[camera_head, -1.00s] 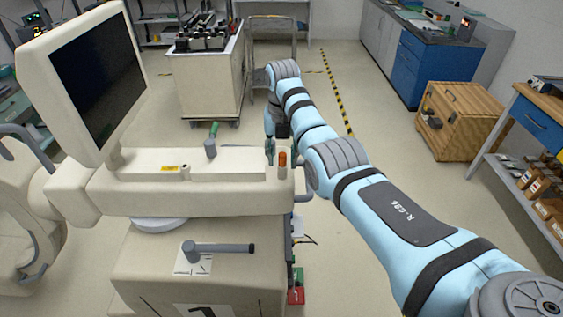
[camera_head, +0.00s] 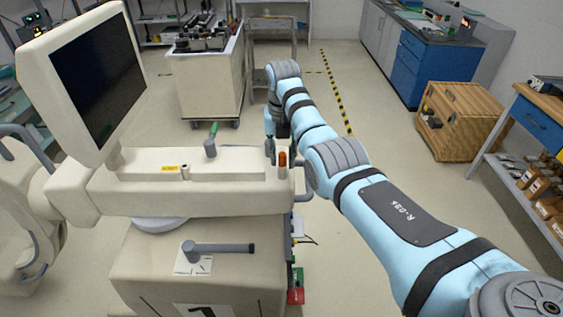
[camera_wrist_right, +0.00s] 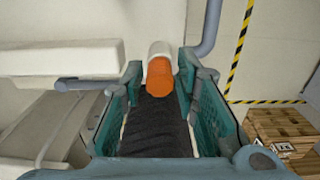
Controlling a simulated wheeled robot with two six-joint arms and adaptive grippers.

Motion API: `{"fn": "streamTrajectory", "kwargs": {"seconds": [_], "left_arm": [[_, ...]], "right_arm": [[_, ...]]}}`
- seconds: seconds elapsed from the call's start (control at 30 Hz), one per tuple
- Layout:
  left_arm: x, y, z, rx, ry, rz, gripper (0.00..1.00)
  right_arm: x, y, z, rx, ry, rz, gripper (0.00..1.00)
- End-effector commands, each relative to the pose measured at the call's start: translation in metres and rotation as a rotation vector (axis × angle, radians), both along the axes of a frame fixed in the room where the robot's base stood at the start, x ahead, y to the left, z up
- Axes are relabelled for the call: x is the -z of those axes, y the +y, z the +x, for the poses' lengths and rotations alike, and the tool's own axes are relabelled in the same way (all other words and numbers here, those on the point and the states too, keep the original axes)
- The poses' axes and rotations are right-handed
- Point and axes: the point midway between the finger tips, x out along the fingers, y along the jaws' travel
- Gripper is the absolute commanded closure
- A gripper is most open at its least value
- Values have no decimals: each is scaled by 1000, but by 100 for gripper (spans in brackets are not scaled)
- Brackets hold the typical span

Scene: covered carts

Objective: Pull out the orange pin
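The orange pin (camera_head: 282,159) stands upright in a pale sleeve at the right end of the cream cart's (camera_head: 190,203) upper body. In the right wrist view the pin's orange end (camera_wrist_right: 160,76) faces the camera, with its white sleeve behind it. My right gripper (camera_head: 270,150) is at the pin, partly hidden by the arm and cart in the head view. In the right wrist view its teal fingers (camera_wrist_right: 160,70) are spread, one on each side of the pin's end, with small gaps showing. My left gripper is not in view.
A tilted monitor (camera_head: 97,75) rises at the cart's left. A green-tipped lever (camera_head: 211,146) and a grey handle (camera_head: 222,248) stick out of the cart. A wooden crate (camera_head: 462,120) and a shelf (camera_head: 525,190) stand to the right. Open floor lies behind the cart.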

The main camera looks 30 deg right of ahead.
Motion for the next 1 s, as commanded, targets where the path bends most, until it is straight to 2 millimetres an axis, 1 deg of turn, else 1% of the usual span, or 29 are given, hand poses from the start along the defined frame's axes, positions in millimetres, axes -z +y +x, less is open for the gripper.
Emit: {"fn": "streamTrajectory", "kwargs": {"seconds": [0.03, 0.1, 0.13, 0.47, 1.0], "left_arm": [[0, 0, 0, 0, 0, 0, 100], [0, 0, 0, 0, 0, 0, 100], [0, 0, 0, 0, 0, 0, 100], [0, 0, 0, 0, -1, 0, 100], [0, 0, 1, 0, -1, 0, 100]], "right_arm": [[0, 0, 0, 0, 0, 0, 86], [0, 0, 0, 0, 0, 0, 97], [0, 0, 0, 0, 0, 0, 100], [-2, 0, 0, 0, -1, 0, 100], [-24, 0, 0, 0, -1, 0, 100]]}}
